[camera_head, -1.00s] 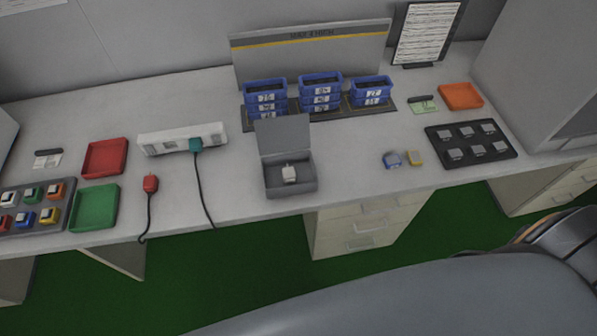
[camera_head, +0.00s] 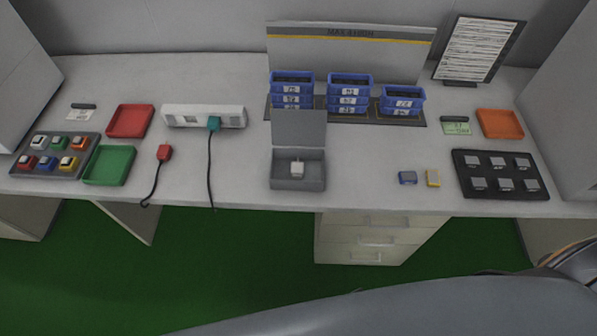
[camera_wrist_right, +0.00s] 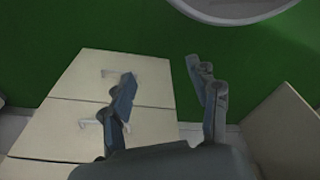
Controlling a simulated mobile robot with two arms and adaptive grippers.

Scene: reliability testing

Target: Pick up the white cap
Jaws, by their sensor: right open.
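A white cap (camera_head: 45,143) sits at the back left of a dark tray (camera_head: 70,177) with several coloured caps, at the left of the desk in the head view. My left gripper is not in view.
A red tray (camera_head: 130,121) and a green tray (camera_head: 109,166) stand right of the cap tray. A power strip (camera_head: 204,115) and red plug (camera_head: 164,153) with cables follow. Blue bins (camera_head: 350,91) stand at the back. Drawers (camera_head: 372,236) are under the desk.

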